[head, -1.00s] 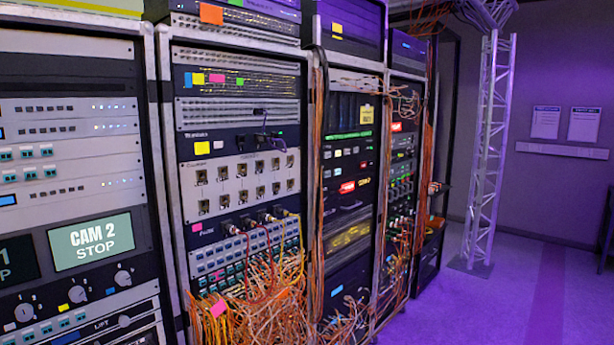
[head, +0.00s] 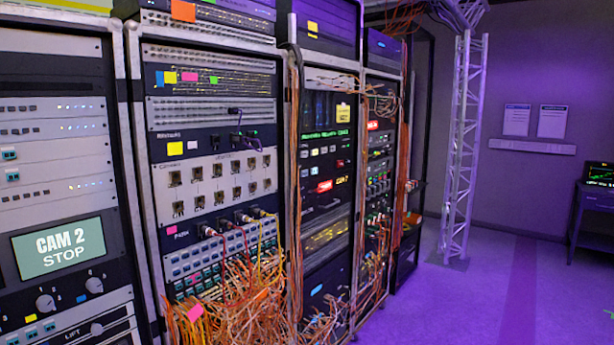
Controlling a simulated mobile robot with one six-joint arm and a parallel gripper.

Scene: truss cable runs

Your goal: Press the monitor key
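No key that I can tell is the monitor key shows in the head view. A display reading CAM 2 STOP (head: 62,248) is lit on the near left rack. Knobs sit below it, with a panel marked LIFT (head: 97,329) at the bottom. Small teal switches (head: 9,154) are on the same rack. The third rack has a dark panel with small keys and a lit red key (head: 324,186). A small screen (head: 601,174) with a green trace stands on a dark desk (head: 590,212) at the right edge, partly cut off. My gripper is not in view.
Equipment racks line the left side, with orange patch cables (head: 238,305) hanging low in front of the second. A silver truss column (head: 465,145) stands on a base plate at the back. The purple floor (head: 475,305) is clear at centre right. Two notices (head: 552,121) hang on the wall.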

